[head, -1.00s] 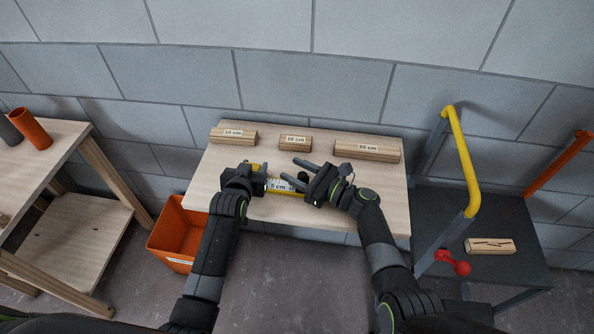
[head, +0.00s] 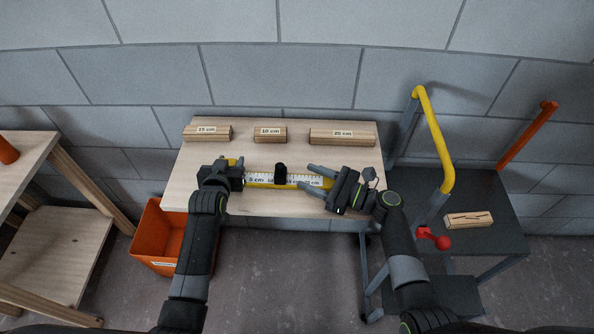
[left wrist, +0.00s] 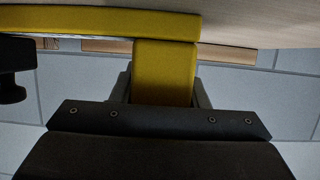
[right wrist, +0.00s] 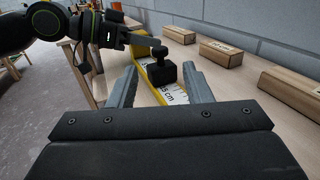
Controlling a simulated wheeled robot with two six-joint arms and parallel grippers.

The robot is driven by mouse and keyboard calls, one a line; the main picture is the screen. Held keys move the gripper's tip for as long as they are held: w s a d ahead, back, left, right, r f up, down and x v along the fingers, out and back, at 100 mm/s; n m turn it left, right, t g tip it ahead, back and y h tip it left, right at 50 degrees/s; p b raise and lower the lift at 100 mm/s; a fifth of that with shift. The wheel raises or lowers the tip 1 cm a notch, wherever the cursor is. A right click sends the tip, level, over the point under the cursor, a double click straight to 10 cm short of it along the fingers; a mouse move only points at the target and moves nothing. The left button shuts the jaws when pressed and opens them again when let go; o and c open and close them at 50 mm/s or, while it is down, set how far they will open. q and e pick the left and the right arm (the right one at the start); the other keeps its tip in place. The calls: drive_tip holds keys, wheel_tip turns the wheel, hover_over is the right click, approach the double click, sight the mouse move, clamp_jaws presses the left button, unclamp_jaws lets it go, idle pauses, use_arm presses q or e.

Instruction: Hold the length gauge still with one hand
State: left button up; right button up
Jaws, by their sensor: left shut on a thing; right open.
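The length gauge (head: 264,180) is a yellow bar with a white centimetre scale, lying along the front part of the table. A black slider (head: 281,173) sits on it near the middle. My left gripper (head: 234,172) is shut on the gauge's left end; in the left wrist view the yellow end piece (left wrist: 165,72) is between its fingers. My right gripper (head: 312,183) is open at the gauge's right end. In the right wrist view its fingers (right wrist: 163,88) stand apart on either side of the gauge (right wrist: 172,94), with the slider (right wrist: 162,68) further along.
Wooden battens labelled 15 cm (head: 207,134), 10 cm (head: 270,135) and 20 cm (head: 342,138) lie along the back of the table (head: 190,170). An orange bin (head: 150,232) stands left of it. A dark cart (head: 490,200) with a batten (head: 469,220) and a red knob (head: 443,242) is at right.

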drive_tip(key=shift+s+d, duration=0.2)
drive_tip(key=shift+d, duration=0.2)
use_arm(q)
drive_tip(key=o, duration=1.2)
drive_tip(key=shift+o, duration=0.2)
drive_tip(key=v, duration=1.2)
drive_tip(key=shift+f, duration=0.1)
